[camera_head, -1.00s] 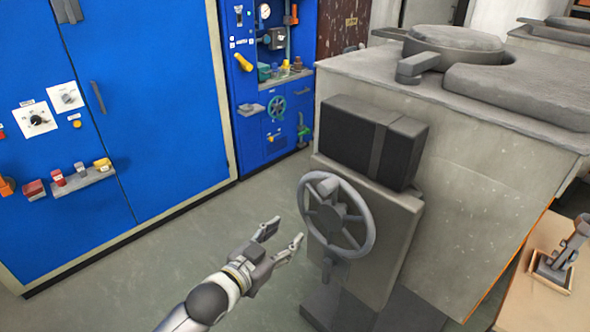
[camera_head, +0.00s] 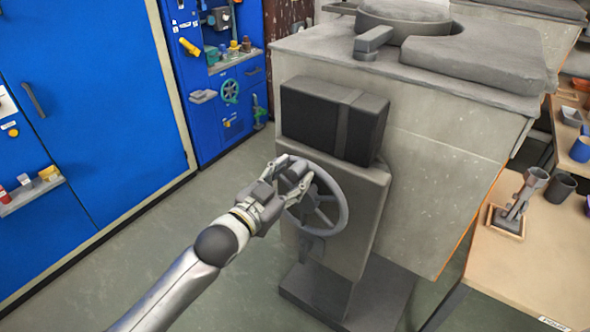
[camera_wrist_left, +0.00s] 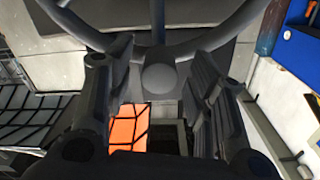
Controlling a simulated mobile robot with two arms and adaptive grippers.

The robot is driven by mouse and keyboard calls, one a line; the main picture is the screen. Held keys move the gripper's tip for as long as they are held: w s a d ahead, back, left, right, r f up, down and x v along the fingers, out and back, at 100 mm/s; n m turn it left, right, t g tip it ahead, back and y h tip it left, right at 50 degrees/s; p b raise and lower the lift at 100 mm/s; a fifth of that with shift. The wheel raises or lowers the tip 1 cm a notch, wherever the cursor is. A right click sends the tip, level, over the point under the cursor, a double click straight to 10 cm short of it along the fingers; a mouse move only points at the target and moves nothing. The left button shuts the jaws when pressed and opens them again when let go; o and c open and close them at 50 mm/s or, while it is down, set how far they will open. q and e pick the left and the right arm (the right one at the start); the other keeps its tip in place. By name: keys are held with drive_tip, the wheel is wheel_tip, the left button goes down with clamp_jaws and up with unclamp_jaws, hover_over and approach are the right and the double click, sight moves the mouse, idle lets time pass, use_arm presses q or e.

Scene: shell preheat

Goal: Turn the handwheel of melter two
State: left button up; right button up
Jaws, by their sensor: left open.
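The grey spoked handwheel (camera_head: 318,204) is on the front of a grey pedestal at the melter (camera_head: 450,160). My left gripper (camera_head: 291,170) is open at the wheel's upper left rim and covers part of it. In the left wrist view the dark wheel rim (camera_wrist_left: 205,42) crosses the top. A round grey knob (camera_wrist_left: 159,77) shows between the spread fingers (camera_wrist_left: 155,95). I cannot tell whether the fingers touch the knob or rim. My right gripper is not in view.
A black box (camera_head: 330,120) sits above the wheel. A blue cabinet (camera_head: 100,110) stands to the left, with open floor (camera_head: 130,260) between. A wooden table (camera_head: 550,250) with a tool stand and cups is at the right.

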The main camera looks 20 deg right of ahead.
use_arm(q)
drive_tip(key=shift+x, duration=0.9)
clamp_jaws()
